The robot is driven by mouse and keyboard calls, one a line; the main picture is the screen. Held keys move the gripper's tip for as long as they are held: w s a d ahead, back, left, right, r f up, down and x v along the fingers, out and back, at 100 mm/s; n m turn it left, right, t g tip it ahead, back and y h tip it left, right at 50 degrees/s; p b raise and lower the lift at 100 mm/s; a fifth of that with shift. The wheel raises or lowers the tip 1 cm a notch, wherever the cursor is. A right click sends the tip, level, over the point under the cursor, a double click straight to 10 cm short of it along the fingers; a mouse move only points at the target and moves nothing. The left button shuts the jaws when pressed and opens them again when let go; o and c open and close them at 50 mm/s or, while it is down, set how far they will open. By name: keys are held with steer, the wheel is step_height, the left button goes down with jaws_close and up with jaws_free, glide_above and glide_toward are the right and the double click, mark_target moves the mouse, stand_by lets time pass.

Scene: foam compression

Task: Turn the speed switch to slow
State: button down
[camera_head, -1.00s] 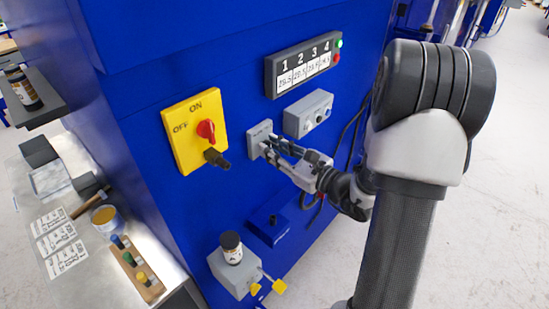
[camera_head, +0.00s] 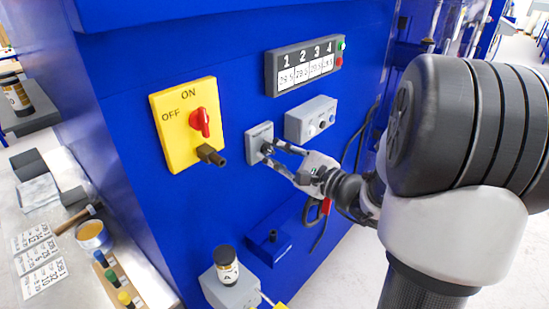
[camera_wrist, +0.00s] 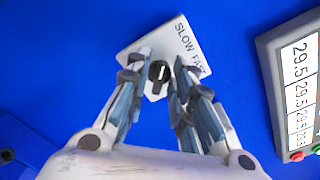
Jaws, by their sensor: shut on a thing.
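The speed switch is a small grey plate (camera_head: 253,149) on the blue machine wall, right of the yellow panel. In the wrist view its plate (camera_wrist: 180,33) reads "SLOW" and a partly covered "FAST". Its black knob (camera_wrist: 158,72) has a pale pointer mark and sits between my fingertips. My gripper (camera_head: 271,149) reaches the switch from the right, and its fingers are shut on the knob. The fingers also show on both sides of the knob in the wrist view (camera_wrist: 160,76). In the head view the fingertips hide most of the knob.
A yellow ON/OFF panel (camera_head: 177,107) with a red knob is left of the switch. A grey button box (camera_head: 311,119) and a numbered display (camera_head: 303,70) are to the right and above. A blue box (camera_head: 268,243) and a dark-capped bottle (camera_head: 226,266) are below.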

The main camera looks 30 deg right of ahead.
stand_by(0.4)
steer(key=c, duration=1.7)
jaws_free()
steer(key=v, duration=1.2)
steer(key=shift+r, duration=0.1)
steer(key=shift+a, duration=0.1)
